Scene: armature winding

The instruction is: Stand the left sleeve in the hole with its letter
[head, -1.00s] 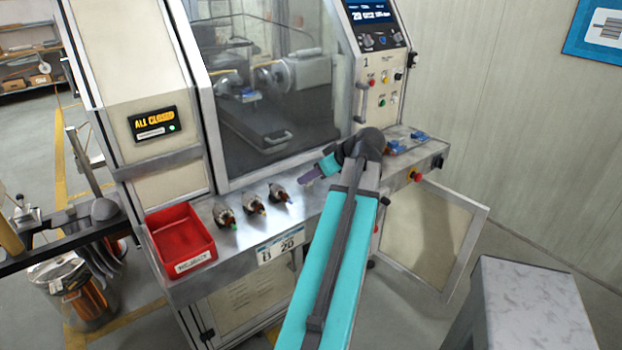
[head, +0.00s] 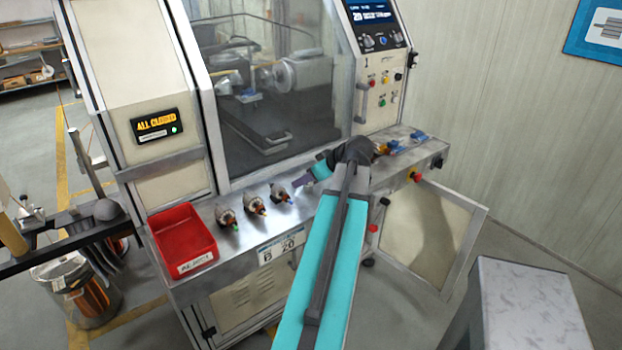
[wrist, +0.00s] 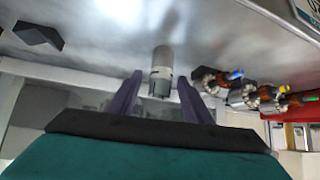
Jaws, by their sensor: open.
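In the wrist view a grey metal cylinder (wrist: 162,62), which looks like a sleeve, shows between the two purple fingers of my gripper (wrist: 160,80). The fingers are apart, with a gap on either side of it. Its end towards me looks notched. I cannot read a letter on it. In the head view my gripper (head: 303,183) is low over the steel shelf, just right of the armatures. No sleeve or lettered hole can be made out there; my arm hides part of the shelf.
Several armatures (head: 256,206) lie in a row on the shelf (head: 240,240), left of my gripper. A red bin (head: 183,240) is at the shelf's left end. Blue parts (head: 418,136) lie at its right end. A dark block (wrist: 38,36) shows in the wrist view. The machine's window (head: 280,90) rises behind.

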